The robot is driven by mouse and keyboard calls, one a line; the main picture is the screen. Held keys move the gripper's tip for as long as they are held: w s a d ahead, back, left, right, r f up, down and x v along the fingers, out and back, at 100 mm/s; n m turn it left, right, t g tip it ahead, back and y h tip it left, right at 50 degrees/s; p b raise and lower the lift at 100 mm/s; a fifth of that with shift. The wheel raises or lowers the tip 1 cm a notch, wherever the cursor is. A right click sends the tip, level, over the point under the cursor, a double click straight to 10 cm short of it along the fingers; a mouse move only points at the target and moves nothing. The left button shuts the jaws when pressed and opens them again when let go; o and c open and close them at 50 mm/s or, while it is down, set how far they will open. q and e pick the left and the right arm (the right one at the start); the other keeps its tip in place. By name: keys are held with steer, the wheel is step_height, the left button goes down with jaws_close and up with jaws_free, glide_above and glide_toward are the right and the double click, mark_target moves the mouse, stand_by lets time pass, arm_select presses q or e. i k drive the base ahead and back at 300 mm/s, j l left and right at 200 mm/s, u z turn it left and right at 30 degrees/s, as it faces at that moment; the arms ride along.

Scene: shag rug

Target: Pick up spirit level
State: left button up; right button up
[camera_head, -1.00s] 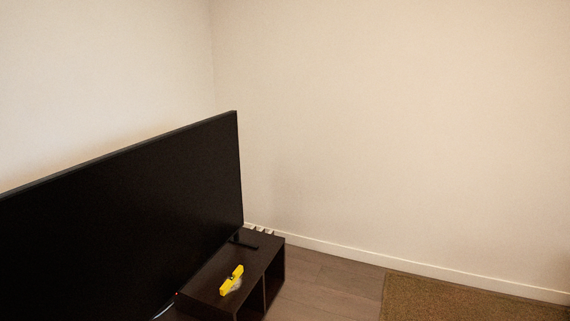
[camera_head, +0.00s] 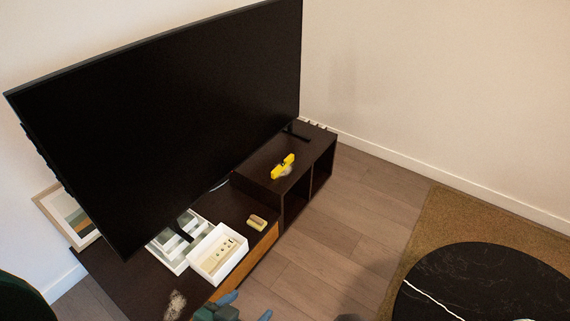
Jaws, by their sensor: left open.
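The yellow spirit level (camera_head: 282,165) lies on top of the raised, dark right part of the TV cabinet (camera_head: 262,163), in front of the TV's right end. A small pale, clear-looking item (camera_head: 286,171) lies against its near side; I cannot tell what it is. My left gripper (camera_head: 247,306) shows at the bottom edge with blue fingertips spread apart. It is open and empty, well below and to the left of the spirit level in the picture, and is partly cut off by the frame. My right gripper is not in view.
A large black TV (camera_head: 165,115) stands behind the spirit level. On the lower cabinet part are a white box (camera_head: 217,254), a white tray (camera_head: 165,250) and a small yellowish block (camera_head: 257,222). A round black table (camera_head: 485,280) stands at right on a brown rug (camera_head: 450,215). Floor between is clear.

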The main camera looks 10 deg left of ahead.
mark_target(289, 159)
steer(key=i+j+z, duration=0.15)
steer(key=i+z, duration=0.15)
steer(key=i+j+z, duration=0.65)
steer(key=i+j, duration=0.3)
steer(key=j, duration=0.1)
